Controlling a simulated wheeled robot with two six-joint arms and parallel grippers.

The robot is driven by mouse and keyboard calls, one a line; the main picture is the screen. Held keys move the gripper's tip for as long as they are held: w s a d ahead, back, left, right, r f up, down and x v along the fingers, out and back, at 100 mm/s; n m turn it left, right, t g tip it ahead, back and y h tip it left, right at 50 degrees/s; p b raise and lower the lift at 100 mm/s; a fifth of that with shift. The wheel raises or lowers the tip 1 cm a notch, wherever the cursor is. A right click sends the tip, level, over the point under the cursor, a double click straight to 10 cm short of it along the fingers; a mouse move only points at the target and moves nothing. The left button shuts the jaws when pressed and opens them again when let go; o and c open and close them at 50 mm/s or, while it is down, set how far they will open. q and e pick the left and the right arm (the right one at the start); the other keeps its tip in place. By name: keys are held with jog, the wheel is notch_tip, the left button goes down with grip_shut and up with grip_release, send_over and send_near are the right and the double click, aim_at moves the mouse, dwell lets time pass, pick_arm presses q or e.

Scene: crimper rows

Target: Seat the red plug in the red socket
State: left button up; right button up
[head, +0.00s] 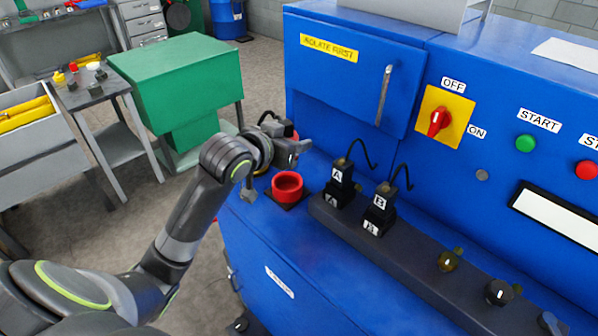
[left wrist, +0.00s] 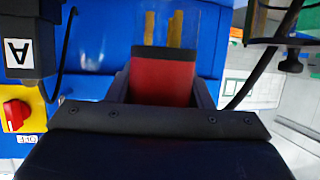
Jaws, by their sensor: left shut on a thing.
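The red socket (head: 287,187) is a round red cup on a dark base at the left end of the blue cabinet's ledge. My left gripper (head: 293,149) is just above and behind it in the head view, apart from it. In the left wrist view the gripper is shut on the red plug (left wrist: 162,82), a red block with a dark band and brass-coloured prongs pointing away from the gripper. In the head view the plug is mostly hidden by the gripper. My right gripper is not in view.
Black plugs marked A (head: 340,184) and B (head: 380,208) stand with cables in a dark rail (head: 400,262) right of the socket. A red rotary switch (head: 439,121) is on the cabinet front. A green box (head: 178,85) stands at the left.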

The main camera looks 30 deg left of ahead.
pick_arm(q)
notch_tip(320, 180, down, 3)
jog(key=shift+s+r, duration=0.1)
jog(key=shift+f+p, duration=0.3)
jog(key=shift+f, duration=1.9)
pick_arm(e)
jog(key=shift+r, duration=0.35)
pick_arm(q)
jog(key=shift+f, duration=0.2)
jog(key=o, duration=1.2)
jog(key=shift+c, duration=0.2)
jog(key=shift+r, duration=0.15)
jog(key=v, duration=1.1)
jog(key=shift+s+r+b, duration=0.2)
jog(key=shift+s+b, duration=0.15)
jog(key=shift+b, duration=0.05)
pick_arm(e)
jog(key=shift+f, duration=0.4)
